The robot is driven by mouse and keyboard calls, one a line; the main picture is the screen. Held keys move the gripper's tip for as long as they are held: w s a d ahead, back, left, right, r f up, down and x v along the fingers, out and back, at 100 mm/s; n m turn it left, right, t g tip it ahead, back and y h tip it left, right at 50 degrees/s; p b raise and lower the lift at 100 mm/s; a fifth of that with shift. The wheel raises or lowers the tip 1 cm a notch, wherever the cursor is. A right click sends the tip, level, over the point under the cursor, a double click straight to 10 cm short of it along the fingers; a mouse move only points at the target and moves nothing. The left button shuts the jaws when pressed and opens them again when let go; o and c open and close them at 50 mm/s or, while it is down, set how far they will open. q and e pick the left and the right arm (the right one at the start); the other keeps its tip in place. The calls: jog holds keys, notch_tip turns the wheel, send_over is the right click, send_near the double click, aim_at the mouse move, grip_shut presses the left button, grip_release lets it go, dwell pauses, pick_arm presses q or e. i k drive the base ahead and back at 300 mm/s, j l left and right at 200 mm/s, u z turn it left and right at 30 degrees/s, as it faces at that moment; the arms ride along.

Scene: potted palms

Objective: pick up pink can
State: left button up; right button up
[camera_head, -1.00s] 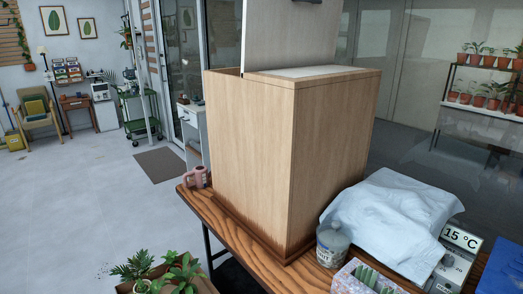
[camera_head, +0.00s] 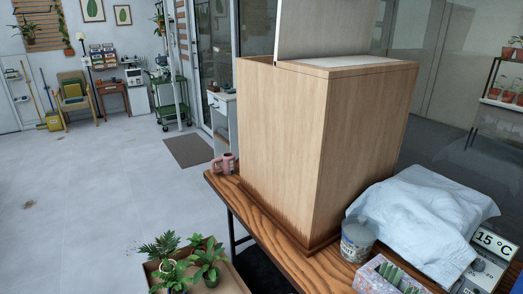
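A small pink can (camera_head: 225,164), with what looks like a handle on its left side, stands upright at the far left corner of the wooden table (camera_head: 262,226). It is close to the left side of a tall wooden box (camera_head: 290,135). Neither of my grippers shows in the head view.
On the table's right are a grey-lidded jar (camera_head: 357,240), a pale blue cloth (camera_head: 425,215), a patterned box (camera_head: 388,277) and a 15 °C display (camera_head: 490,243). A cardboard box of potted plants (camera_head: 218,272) is at the front. The floor on the left (camera_head: 80,200) is clear.

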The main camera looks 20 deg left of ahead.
aim_at(229, 162)
jog(key=k+j, duration=0.1)
jog(key=j, duration=0.3)
jog(key=k+j, duration=0.15)
jog(key=j, duration=0.25)
jog(key=k+j+z, duration=0.1)
jog(key=j, duration=0.25)
jog(key=k+j, duration=0.1)
jog(key=j, duration=0.3)
jog(key=i+j+z, duration=0.1)
jog(key=j+z, duration=0.2)
jog(key=j, duration=0.9)
jog(key=j+z, duration=0.3)
jog(key=j, duration=0.95)
jog(key=i+j+z, duration=0.1)
jog(key=j, duration=0.4)
jog(key=i+j+z, duration=0.1)
jog(key=i+j, duration=0.15)
jog(key=j, duration=0.3)
jog(key=i+j+z, duration=0.15)
jog(key=j, duration=0.4)
jog(key=i+j+z, duration=0.1)
jog(key=j, duration=0.4)
jog(key=i+j+z, duration=0.1)
jog(key=j, duration=0.5)
